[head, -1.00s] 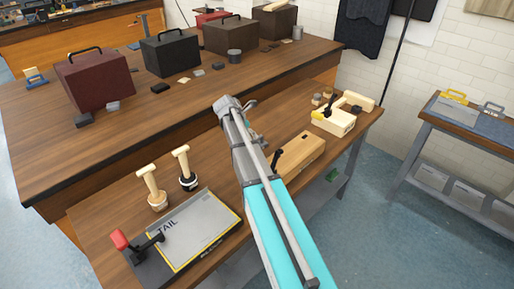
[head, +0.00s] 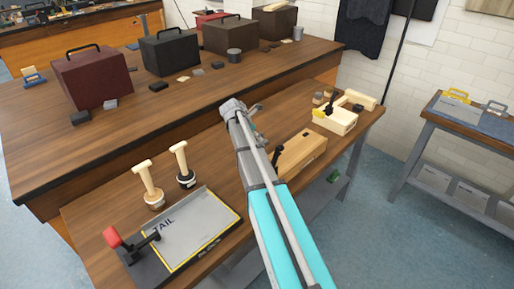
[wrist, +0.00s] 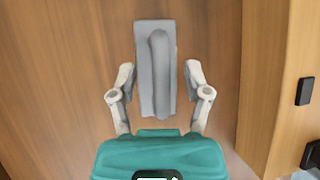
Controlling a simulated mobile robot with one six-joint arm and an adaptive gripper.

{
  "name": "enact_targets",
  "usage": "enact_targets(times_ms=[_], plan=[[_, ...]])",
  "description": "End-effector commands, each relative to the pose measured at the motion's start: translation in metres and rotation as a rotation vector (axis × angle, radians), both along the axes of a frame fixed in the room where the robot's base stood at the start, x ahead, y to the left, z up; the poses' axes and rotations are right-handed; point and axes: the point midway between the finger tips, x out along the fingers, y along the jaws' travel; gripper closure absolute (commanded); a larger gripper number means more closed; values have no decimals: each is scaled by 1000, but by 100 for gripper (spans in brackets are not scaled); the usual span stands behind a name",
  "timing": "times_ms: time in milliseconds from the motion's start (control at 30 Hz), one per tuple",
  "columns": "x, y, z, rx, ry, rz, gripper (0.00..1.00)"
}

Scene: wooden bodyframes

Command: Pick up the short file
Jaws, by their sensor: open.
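In the wrist view, a grey tool with a flat plate and a long rounded grip (wrist: 144,60), which I take to be the short file, lies on the brown wooden bench. My gripper (wrist: 160,80) is open, with one finger on each side of the tool and a gap on both sides. The near end of the tool points toward my palm. In the head view my gripper (head: 257,132) is at the end of my arm over the lower bench, mostly hidden by the arm. I cannot make out the tool there.
A wooden box (head: 303,152) stands close right of my gripper. A cream block-shaped item (head: 336,120) sits farther right. Two wooden-handled stamps (head: 149,182) and a grey tray (head: 192,225) marked "TAIL" are at left. The raised bench (head: 125,128) with cases rises behind.

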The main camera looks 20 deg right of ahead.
Motion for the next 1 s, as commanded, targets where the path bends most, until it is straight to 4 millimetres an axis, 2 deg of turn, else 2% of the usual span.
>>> enact_targets(times_ms=[667,1000], plan=[[0,-2,-2,0,0,0,37],[0,-2,-2,0,-1,-1,100]])
